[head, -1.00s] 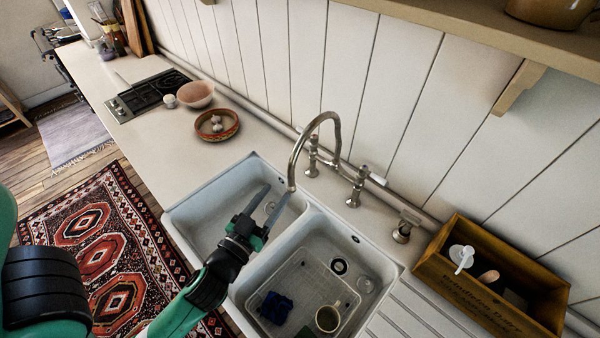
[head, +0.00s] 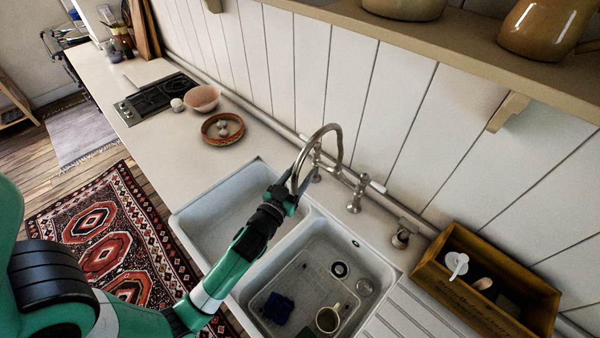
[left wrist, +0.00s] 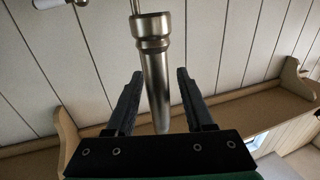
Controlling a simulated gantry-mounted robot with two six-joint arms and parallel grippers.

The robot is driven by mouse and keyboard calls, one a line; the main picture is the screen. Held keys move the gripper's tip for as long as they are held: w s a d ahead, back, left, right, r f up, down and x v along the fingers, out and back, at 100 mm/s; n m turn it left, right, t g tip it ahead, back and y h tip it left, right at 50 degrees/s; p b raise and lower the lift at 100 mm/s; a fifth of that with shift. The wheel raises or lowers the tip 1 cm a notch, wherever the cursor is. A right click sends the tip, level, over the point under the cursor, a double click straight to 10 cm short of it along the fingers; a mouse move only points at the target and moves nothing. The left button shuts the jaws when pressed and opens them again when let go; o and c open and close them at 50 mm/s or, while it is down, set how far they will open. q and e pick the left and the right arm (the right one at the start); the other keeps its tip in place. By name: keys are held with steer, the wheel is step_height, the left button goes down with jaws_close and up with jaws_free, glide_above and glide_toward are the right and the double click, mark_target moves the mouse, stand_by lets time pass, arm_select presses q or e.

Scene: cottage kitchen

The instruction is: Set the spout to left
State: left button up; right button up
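The curved metal spout (head: 331,128) rises from the back of the sink and arches forward. Its tip hangs near the divider between the two basins. My left gripper (head: 292,190) is at the lower end of the spout, partly hiding the tip. In the left wrist view the spout's end (left wrist: 156,85) stands between my two open fingers (left wrist: 155,88). A gap shows on each side, so neither finger appears to touch it. My right gripper is in neither view.
The left basin (head: 222,205) is empty. The right basin (head: 372,270) holds a rack with a mug (head: 328,319) and a dark blue item (head: 279,308). Tap handles (head: 356,195) stand right of the spout, and a wooden box (head: 480,290) further right. A shelf (head: 430,40) runs above.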

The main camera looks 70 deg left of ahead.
arm_select(q)
jaws_close()
stand_by(1.3)
